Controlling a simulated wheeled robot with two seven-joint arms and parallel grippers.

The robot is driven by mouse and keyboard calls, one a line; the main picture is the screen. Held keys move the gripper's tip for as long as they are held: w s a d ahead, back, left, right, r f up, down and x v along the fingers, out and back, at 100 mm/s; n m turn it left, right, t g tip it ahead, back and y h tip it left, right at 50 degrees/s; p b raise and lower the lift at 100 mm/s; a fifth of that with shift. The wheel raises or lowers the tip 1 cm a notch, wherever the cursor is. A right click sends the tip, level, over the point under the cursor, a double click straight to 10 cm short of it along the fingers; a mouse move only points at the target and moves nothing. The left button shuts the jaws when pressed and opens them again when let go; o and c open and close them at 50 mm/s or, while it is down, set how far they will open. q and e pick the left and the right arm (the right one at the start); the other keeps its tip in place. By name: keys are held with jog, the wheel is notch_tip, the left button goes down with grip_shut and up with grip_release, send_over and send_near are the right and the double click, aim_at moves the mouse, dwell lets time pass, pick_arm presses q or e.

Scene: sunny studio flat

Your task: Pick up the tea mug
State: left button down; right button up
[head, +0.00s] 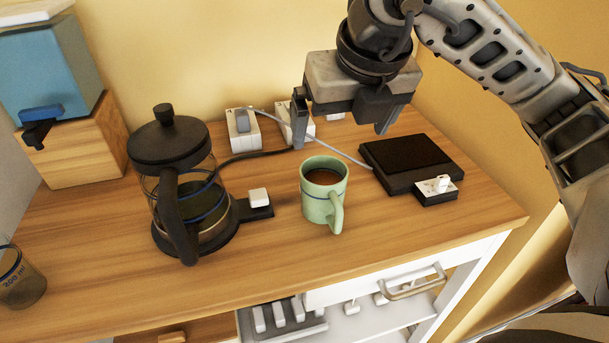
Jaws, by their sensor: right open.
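The tea mug (317,207) is pale green with a thin blue band and holds brown liquid. It stands upright on the wooden counter (110,285), with its handle toward the front right. My right gripper (340,137) hangs above and behind the mug, fingers apart and pointing down. Nothing is between the fingers, and it does not appear to touch the mug. My left gripper does not show.
A French press (174,150) stands left of the mug. A flat black device (412,160) lies to the right. Sockets (243,130) and cables run behind. A water dispenser (55,65) and a measuring beaker (18,278) are at left. Bare counter lies in front of the mug.

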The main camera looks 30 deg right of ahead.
aim_at(324, 178)
jog(key=b+x, duration=0.2)
jog(key=x, duration=1.3)
jog(key=shift+w+p, duration=0.1)
jog(key=shift+p, duration=0.25)
jog(key=shift+w+d+f, duration=0.1)
jog(key=shift+w+f, duration=0.05)
jog(key=shift+f, duration=0.2)
jog(key=c, duration=1.2)
jog(key=shift+c, duration=1.4)
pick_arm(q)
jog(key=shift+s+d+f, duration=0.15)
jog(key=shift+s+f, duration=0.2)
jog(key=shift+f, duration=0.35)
pick_arm(e)
jog(key=shift+r, duration=0.1)
